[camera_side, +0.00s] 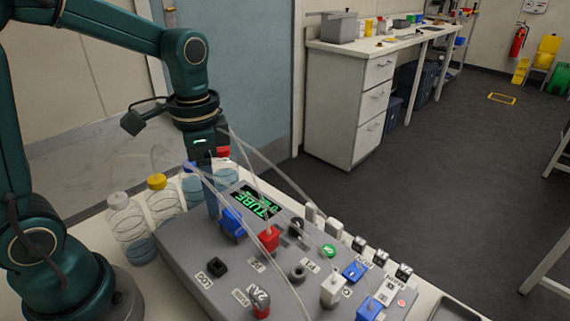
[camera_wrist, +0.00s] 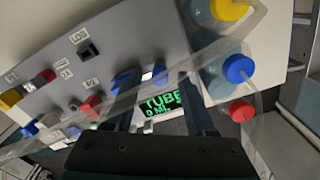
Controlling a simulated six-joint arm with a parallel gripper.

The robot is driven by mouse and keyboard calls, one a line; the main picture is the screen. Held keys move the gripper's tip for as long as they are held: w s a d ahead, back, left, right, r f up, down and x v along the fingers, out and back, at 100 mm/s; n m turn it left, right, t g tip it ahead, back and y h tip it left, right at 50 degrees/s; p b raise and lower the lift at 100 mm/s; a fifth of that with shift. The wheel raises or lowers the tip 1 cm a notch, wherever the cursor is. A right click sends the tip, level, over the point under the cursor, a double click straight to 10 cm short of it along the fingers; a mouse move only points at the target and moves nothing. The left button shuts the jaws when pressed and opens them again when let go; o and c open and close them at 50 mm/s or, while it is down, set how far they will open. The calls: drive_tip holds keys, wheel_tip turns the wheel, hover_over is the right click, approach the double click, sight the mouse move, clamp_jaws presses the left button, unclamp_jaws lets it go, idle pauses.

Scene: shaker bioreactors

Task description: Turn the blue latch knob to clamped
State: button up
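A blue knob (camera_side: 233,223) stands on the grey sloped panel (camera_side: 185,255), just left of the green-lettered display (camera_side: 257,202). Two more blue parts (camera_side: 355,271) (camera_side: 369,308) sit at the panel's right end; I cannot tell from labels which is the latch knob. My gripper (camera_side: 213,196) hangs over the panel's back left, beside the first blue knob and display. In the wrist view my gripper (camera_wrist: 158,95) has its two fingers spread apart, with the display between them. The blue knob (camera_wrist: 124,82) shows near the left fingertip, partly hidden; contact is unclear.
Thin clear tubes cross above the panel. A red knob (camera_side: 268,238) and a black knob (camera_side: 297,228) stand nearby.

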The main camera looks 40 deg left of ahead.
drive_tip(key=shift+r, duration=2.6)
